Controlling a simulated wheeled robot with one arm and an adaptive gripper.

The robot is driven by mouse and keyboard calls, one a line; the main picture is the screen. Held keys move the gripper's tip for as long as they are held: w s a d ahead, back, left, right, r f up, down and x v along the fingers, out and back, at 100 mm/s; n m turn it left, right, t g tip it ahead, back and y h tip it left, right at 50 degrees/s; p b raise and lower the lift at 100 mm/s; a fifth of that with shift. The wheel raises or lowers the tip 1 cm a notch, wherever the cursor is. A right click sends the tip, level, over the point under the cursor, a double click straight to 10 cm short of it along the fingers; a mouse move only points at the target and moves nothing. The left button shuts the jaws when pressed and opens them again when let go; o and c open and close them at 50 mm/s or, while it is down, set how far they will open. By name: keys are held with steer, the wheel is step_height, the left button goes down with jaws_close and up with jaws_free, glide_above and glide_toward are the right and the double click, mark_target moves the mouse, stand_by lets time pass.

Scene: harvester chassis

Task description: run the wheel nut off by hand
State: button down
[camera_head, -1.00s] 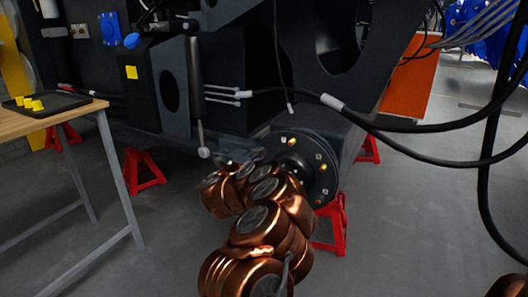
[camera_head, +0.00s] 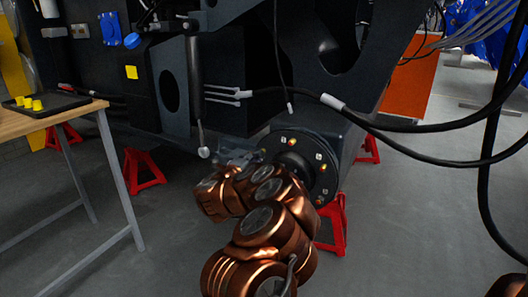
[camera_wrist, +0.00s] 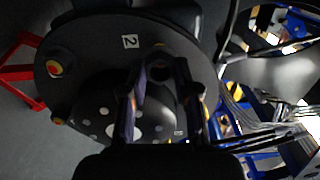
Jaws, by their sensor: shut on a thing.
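The round black wheel hub (camera_head: 322,172) faces me in the head view, with coloured studs or nuts around its flange. In the wrist view the hub flange (camera_wrist: 85,45) fills the upper middle, with a "2" label beside the upper stud position. My gripper (camera_wrist: 160,78) is at the flange, its two fingers on either side of a dark wheel nut (camera_wrist: 160,70) just below that label. The fingers are shut on it. In the head view my gripper (camera_head: 240,157) shows only partly, at the left of the hub, and the nut is hidden there.
A black hose (camera_head: 400,127) crosses in front of the chassis at right. Red stands (camera_head: 143,172) are under the chassis. A wooden table (camera_head: 60,118) with a black tray (camera_head: 60,103) and yellow pieces is at left.

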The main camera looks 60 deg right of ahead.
steer(key=a, duration=0.6)
steer(key=shift+s, duration=0.15)
stand_by(0.7)
steer(key=shift+a, duration=0.15)
